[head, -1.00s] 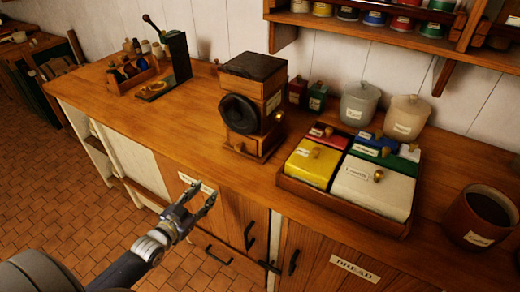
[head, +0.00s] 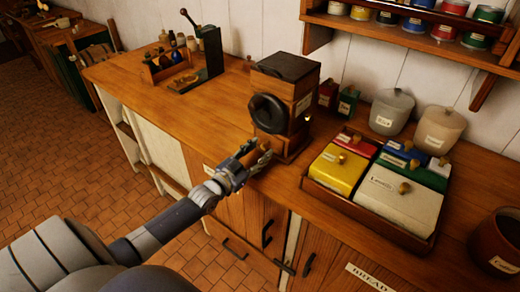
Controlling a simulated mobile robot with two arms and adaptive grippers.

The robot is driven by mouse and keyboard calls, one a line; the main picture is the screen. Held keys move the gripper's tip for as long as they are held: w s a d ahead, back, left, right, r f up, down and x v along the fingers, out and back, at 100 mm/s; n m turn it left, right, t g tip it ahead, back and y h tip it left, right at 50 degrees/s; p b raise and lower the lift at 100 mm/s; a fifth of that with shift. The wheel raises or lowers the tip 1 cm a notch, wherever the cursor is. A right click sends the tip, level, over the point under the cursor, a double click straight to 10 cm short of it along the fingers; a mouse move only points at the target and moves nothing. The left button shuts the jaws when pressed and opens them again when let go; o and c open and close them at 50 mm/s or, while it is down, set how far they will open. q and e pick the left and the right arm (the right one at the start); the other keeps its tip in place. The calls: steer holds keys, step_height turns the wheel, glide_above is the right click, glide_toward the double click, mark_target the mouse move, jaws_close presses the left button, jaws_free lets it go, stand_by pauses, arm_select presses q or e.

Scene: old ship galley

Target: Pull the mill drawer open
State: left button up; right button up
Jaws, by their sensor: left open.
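The mill (head: 302,105) is a wooden box with a dark top and a round black wheel on its front. It stands on the wooden counter, right of centre. My left gripper (head: 262,153) is open at the lower front of the mill, just below the wheel. It covers the mill's drawer, so I cannot tell whether a finger touches the drawer or its knob. My right gripper is out of view.
A wooden tray (head: 364,216) of coloured lidded boxes stands right of the mill. Two pale lidded jars (head: 390,112) are behind it. A wooden bottle holder and a black lever stand (head: 211,52) are at the left. Open counter (head: 205,115) lies between.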

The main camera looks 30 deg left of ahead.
arm_select(q)
steer(key=shift+w, duration=0.65)
